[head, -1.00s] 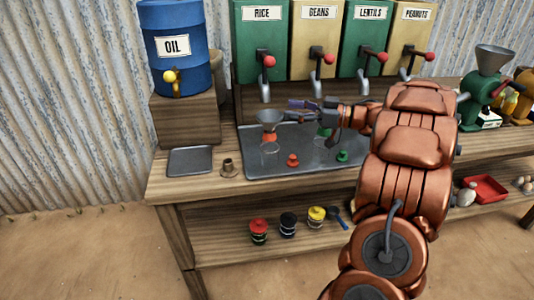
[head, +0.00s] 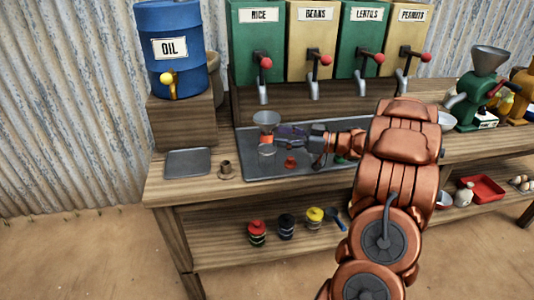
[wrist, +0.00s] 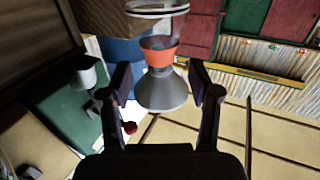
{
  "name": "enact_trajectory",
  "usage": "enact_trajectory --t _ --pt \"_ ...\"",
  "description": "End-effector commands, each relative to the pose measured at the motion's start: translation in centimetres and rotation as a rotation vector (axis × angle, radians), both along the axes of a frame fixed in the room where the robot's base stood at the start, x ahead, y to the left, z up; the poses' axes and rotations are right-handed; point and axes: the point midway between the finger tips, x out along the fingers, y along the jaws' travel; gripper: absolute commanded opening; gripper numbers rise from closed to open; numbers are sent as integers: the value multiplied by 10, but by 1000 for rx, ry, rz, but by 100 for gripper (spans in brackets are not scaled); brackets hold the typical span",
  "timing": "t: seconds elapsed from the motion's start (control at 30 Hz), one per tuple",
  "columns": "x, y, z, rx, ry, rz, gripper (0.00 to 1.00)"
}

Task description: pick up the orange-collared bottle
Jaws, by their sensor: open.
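The orange-collared bottle (head: 267,150) is clear and stands upright on the dark metal tray (head: 250,172), with a grey funnel (head: 266,118) in its neck. Its orange collar (head: 266,138) shows below the funnel. My gripper (head: 284,134) is open and empty, just right of the bottle near collar height. In the wrist view the picture is upside down: the funnel (wrist: 162,95), orange collar (wrist: 158,52) and clear bottle (wrist: 158,8) line up between the spread fingers of my gripper (wrist: 160,80). I cannot tell whether the fingertips reach around it.
A small red stopper (head: 291,162) stands on the tray beneath my gripper. A green one (head: 341,158) is partly hidden by my arm. The blue oil drum (head: 172,50) and dispensers (head: 310,45) stand behind.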

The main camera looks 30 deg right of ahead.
Motion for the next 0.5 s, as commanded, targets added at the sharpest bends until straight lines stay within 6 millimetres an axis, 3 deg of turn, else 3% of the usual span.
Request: enact_trajectory --t 0.3,0.5 --pt "30 28 0 1 1 2 62" --pt "36 33 0 1 1 0 62"
